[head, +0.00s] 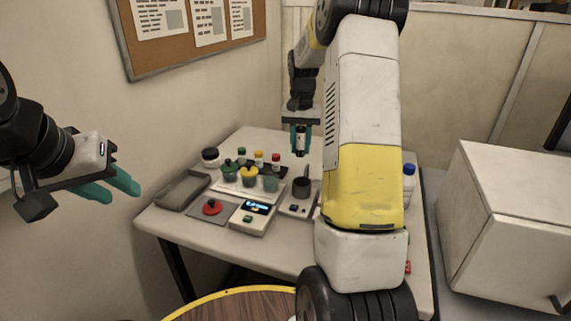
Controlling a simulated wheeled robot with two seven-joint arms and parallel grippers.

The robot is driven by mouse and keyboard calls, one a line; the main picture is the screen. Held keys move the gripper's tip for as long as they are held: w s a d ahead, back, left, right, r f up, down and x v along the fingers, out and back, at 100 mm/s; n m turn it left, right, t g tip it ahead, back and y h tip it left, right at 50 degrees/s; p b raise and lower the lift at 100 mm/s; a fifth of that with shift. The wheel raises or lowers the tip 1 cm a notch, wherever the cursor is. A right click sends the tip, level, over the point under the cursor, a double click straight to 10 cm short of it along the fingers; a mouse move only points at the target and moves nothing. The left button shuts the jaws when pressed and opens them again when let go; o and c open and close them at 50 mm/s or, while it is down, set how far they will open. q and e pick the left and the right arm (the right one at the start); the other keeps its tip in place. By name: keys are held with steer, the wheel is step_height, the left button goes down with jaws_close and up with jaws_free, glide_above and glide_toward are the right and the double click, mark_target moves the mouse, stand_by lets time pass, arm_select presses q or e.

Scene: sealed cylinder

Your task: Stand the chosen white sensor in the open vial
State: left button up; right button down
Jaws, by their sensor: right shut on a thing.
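My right gripper (301,128) points down above the back of the table, with its teal fingers shut on a small upright white-and-dark cylinder (300,141). I cannot tell for sure whether this is the chosen white sensor. The cylinder hangs clear above the table items. A green cup without a visible lid (270,183) stands at the right end of a row on a white rack; it may be the open vial, but its inside is too small to make out. My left gripper (122,194) is open and empty, left of the table and apart from everything.
Green cups with a green lid (229,166) and a yellow lid (249,172) share the rack. A scale (252,218), a device with a dark cup (301,188), a grey tray (183,190) and a red knob-like piece (212,207) stand nearby. My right arm hides the table's middle right.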

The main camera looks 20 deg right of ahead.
step_height(320, 180, down, 10)
steer(key=shift+w+r, duration=0.1)
stand_by(0.4)
steer(key=c, duration=1.1)
jaws_free()
